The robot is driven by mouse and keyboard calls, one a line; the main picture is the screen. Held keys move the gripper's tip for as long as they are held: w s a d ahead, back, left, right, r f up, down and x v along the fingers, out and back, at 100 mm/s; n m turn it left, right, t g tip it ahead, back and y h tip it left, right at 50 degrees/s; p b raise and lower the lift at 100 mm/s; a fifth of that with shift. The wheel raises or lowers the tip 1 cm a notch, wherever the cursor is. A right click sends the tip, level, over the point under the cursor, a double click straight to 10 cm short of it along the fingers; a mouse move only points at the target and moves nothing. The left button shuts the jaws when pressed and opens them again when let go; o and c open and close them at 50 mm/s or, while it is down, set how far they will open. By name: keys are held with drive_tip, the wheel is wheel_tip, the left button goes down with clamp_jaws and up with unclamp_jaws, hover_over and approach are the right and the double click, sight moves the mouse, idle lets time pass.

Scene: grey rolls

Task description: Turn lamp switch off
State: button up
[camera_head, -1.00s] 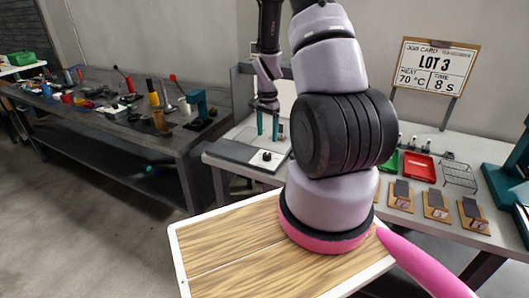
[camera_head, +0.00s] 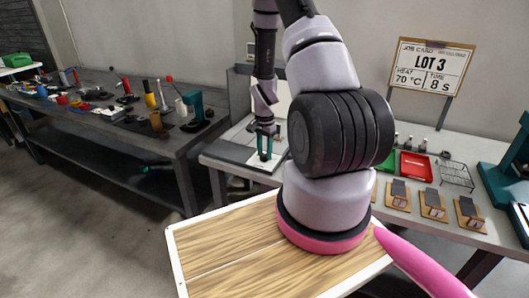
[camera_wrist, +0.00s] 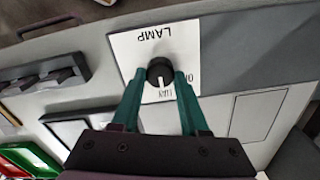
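The lamp switch is a black round knob (camera_wrist: 160,70) with a white pointer line. It sits on a white plate (camera_wrist: 128,50) marked LAMP, which appears upside down in the wrist view. The pointer faces the bottom of that view, toward small lettering partly hidden by my fingers. My gripper (camera_wrist: 160,76) is open, with one teal fingertip on each side of the knob; I cannot tell whether they touch it. In the head view my gripper (camera_head: 264,156) is low over the white plate (camera_head: 255,160), and the knob is hard to make out between the fingers.
A job card (camera_head: 432,66) stands at the back of the bench. A red tray (camera_head: 415,166), a wire rack (camera_head: 456,174) and several small wooden blocks lie to the right. My arm hides the middle of the bench. A dark bench with tools (camera_head: 120,128) stands at left.

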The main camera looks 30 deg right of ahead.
clamp_jaws()
drive_tip(key=shift+n, duration=0.3)
drive_tip(key=n, duration=1.1)
drive_tip(key=shift+a, duration=0.1)
drive_tip(key=shift+n, duration=0.3)
drive_tip(key=o, duration=1)
unclamp_jaws()
